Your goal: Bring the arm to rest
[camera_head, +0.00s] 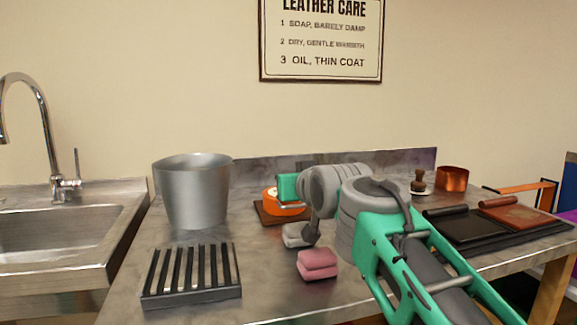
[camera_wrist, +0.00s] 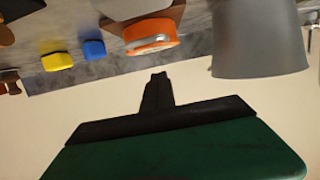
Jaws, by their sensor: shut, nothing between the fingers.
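My arm reaches in from the lower right of the head view over the steel bench (camera_head: 270,300). Its grey and green links hide the bench behind them. The gripper's fingers cannot be made out there. In the wrist view, which is upside down, my gripper (camera_wrist: 158,78) is shut, its dark fingers together with nothing between them. An orange round object (camera_head: 284,203) on a brown board (camera_head: 264,217) lies beside the arm's end in the head view. The orange object (camera_wrist: 149,36) also shows beyond the fingers in the wrist view, apart from them.
A metal bucket (camera_head: 193,190), a black slatted rack (camera_head: 191,274) and a pink sponge (camera_head: 317,264) stand left of and near the arm. Yellow (camera_wrist: 57,62) and blue (camera_wrist: 93,50) blocks show by wrist. A black tray (camera_head: 470,232) and copper pot (camera_head: 452,179) are right.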

